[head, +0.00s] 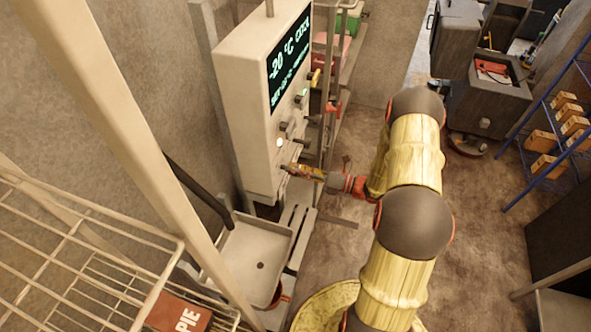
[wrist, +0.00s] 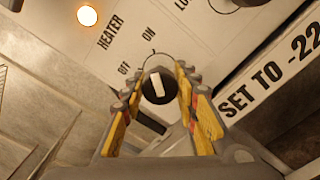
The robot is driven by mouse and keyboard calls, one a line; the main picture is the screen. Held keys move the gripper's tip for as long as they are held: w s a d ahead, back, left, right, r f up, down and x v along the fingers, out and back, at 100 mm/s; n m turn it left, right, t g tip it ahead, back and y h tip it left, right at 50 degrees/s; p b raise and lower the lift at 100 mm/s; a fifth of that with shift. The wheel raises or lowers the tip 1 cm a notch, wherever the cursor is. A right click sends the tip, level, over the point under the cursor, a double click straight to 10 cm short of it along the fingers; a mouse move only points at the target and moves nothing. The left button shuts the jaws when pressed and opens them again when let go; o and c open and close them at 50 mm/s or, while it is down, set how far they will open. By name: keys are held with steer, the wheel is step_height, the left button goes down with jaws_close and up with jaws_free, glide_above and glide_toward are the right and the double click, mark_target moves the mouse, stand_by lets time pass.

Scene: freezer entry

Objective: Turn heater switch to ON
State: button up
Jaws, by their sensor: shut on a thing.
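The heater switch (wrist: 157,88) is a round black knob with a white pointer bar, on a pale panel under the word HEATER. OFF is printed at its left and ON above it. The bar leans slightly left of straight up in the wrist view, roughly toward the ON side; its exact setting is hard to tell. My gripper (wrist: 156,80) has its yellow fingers on both sides of the knob, shut on it. In the head view, my gripper (head: 292,168) reaches the lower part of the control box (head: 240,90), where the knob is hidden.
A lit lamp (wrist: 87,15) glows on the panel near HEATER. The display (head: 289,60) reads -20 °C. A metal tray (head: 255,262) sits below the box, and a wire rack (head: 90,260) stands at the lower left. Blue shelving (head: 555,130) with boxes is at the right.

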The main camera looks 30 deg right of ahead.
steer(key=o, duration=1.2)
steer(key=shift+c, duration=0.2)
steer(key=v, duration=1.2)
